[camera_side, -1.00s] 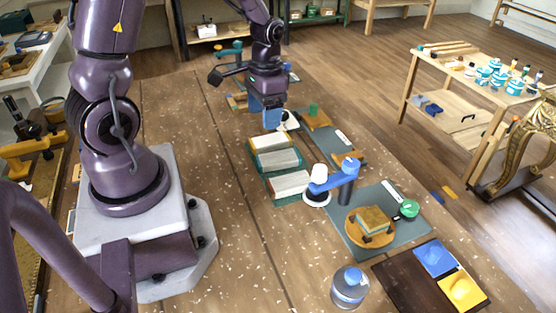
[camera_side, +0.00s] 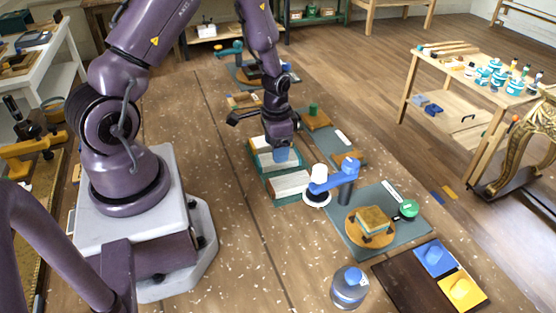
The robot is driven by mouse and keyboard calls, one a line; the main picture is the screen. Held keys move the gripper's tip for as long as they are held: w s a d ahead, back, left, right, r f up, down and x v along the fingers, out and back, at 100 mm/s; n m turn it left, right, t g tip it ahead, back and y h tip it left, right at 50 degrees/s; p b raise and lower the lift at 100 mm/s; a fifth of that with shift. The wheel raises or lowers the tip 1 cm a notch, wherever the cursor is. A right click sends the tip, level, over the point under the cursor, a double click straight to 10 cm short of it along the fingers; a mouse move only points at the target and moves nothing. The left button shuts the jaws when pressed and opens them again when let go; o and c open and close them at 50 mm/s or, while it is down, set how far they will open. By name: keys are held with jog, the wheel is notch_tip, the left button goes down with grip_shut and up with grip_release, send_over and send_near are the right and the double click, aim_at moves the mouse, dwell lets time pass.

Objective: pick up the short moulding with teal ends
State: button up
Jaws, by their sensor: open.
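My gripper (camera_side: 281,155), with blue fingers, points down over the farther of two teal-edged trays (camera_side: 262,172). It is open; the gap between its fingers is not clear from this side. Pale long pieces lie in this tray and in the nearer teal tray (camera_side: 275,203). The gripper covers part of the farther tray, so I cannot tell whether a short moulding with teal ends lies under it. A short gold block with teal-grey edges (camera_side: 373,219) sits on a round wooden stand (camera_side: 355,232), well apart from the gripper. I cannot tell which piece is the moulding.
A grey-green mat (camera_side: 345,240) lies under the round stand. The bench left of the trays is clear.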

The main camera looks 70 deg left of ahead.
jog(key=f, duration=0.3)
jog(key=shift+w+f, duration=0.2)
jog(key=shift+w, duration=0.05)
jog(key=c, duration=0.7)
jog(key=shift+r, duration=0.15)
